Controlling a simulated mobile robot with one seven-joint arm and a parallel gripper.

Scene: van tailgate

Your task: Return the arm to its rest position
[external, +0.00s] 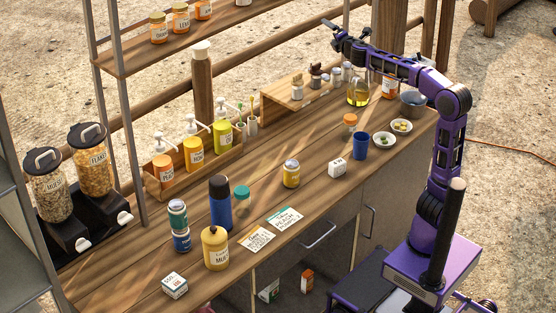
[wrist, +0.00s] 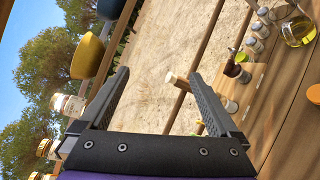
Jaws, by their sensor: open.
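My purple arm (external: 448,150) rises from its base at the right and reaches left over the far end of the wooden counter. My gripper (external: 340,32) is at the upper middle of the external view, raised above the small bottles. In the wrist view my gripper (wrist: 158,84) has its two black fingers spread apart. Nothing is between the fingers except background ground and rail. The wrist view is tilted sideways.
Below my gripper stand a glass oil bottle (external: 358,92) and a wooden rack (external: 300,95) with small bottles. A shelf (external: 165,50) with jars is at the upper left. A blue cup (external: 361,146), bowls and cans stand on the counter (external: 330,205).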

